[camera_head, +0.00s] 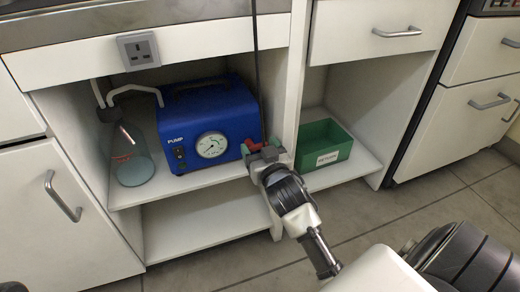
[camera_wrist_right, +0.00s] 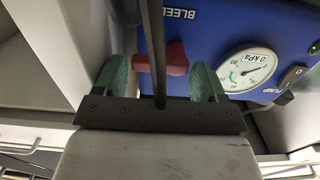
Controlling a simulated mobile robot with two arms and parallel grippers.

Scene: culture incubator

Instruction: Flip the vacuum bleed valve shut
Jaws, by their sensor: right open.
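The vacuum bleed valve has a red lever (camera_wrist_right: 176,60) on the front of the blue pump (camera_head: 222,108), below the "BLEED" lettering in the wrist view. In the head view the red lever (camera_head: 253,146) shows small at the pump's lower right, partly hidden by my gripper. My right gripper (camera_head: 262,148) is open in front of it. In the wrist view the green-padded fingers of the right gripper (camera_wrist_right: 160,78) stand on either side of the lever. I see no clear grip on it. A dark cord crosses in front of the lever. My left gripper is not in view.
A round gauge (camera_head: 211,144) is on the pump front. A glass flask (camera_head: 130,160) with tubing stands left of the pump. A cabinet divider (camera_head: 289,80) rises right beside my gripper, with a green bin (camera_head: 325,147) beyond. The black cord (camera_head: 256,70) hangs from above.

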